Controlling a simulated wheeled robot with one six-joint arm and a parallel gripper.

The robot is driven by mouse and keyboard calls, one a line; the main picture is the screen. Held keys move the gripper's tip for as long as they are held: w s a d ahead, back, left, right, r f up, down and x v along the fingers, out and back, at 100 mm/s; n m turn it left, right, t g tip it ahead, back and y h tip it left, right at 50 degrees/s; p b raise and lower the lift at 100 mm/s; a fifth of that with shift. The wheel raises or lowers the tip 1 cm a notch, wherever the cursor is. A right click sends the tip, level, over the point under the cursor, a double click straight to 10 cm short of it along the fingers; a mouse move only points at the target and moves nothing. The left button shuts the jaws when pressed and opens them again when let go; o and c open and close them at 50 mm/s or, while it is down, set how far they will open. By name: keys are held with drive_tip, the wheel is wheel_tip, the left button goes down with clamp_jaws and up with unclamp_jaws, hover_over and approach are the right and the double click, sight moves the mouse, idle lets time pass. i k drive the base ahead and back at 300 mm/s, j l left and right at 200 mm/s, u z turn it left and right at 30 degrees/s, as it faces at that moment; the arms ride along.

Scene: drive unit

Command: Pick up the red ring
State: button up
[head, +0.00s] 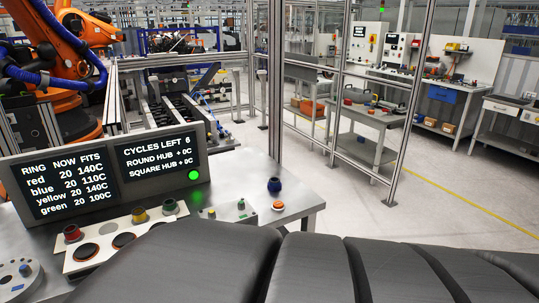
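A yellow ring (139,215) and a green ring (170,206) stand farther right along the same panel's back edge. A blue ring (274,185) stands apart near the table's right end. My gripper is not in view. Broad dark parts, probably my arm, fill the bottom of the view and cover the table's front.
Dark round spots with orange rims (85,252) lie on the panel in front of the rings. A display (104,170) stands behind, listing red at 20 now, fits 140C; its green lamp is lit. Open floor lies right.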

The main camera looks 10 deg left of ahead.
sight(72, 232)
drive_tip(key=u, duration=1.8)
drive_tip(key=i+u, duration=0.75)
drive_tip(key=i, duration=0.2)
drive_tip(key=i+l+u, duration=0.25)
drive_tip(key=i+u, duration=0.15)
drive_tip(key=i, duration=0.1)
